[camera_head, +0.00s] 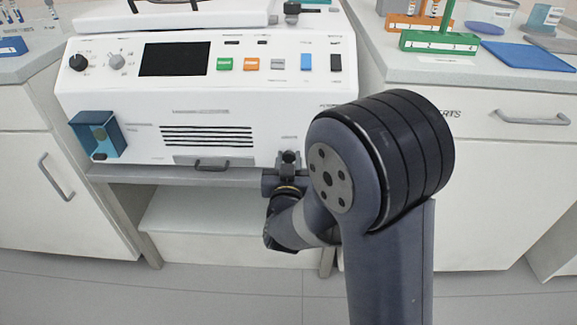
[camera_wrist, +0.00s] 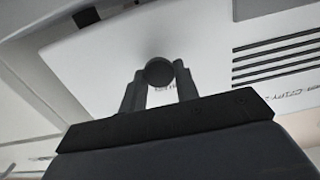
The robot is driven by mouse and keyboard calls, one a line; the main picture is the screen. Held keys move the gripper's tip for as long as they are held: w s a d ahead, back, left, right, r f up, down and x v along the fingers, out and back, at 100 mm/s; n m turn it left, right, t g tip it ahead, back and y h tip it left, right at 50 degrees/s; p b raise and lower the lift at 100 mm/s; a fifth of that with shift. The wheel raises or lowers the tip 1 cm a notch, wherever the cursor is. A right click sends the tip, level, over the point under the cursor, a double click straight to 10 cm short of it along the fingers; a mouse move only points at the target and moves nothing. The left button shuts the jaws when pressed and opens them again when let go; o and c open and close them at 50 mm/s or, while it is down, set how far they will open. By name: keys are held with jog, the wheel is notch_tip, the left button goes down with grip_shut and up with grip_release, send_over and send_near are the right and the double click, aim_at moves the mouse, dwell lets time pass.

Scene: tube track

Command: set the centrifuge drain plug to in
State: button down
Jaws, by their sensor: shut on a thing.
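The white centrifuge (camera_head: 150,100) stands on the bench, its front panel facing me. The drain plug is a dark round knob (camera_wrist: 159,72) low on the right of that front, below a small label. In the wrist view my gripper (camera_wrist: 159,88) has one finger on each side of the plug and is shut on it. In the head view my gripper (camera_head: 288,160) is at the panel's lower right edge; the plug is hard to tell from the dark fingers there. How deep the plug sits is hidden.
A blue box (camera_head: 97,135) sticks out at the panel's lower left, and a dark drawer handle (camera_head: 212,165) is left of my gripper. Dark vent slots (camera_head: 207,136) are above it. A green rack (camera_head: 438,42) stands on the right bench. The floor in front is clear.

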jog(key=shift+w, duration=0.15)
jog(key=c, duration=1.1)
grip_release()
jog(key=s+p, duration=0.1)
jog(key=s, duration=0.9)
jog(key=shift+s+a+p, duration=0.15)
jog(key=shift+s+p, duration=0.2)
jog(key=shift+p, duration=0.05)
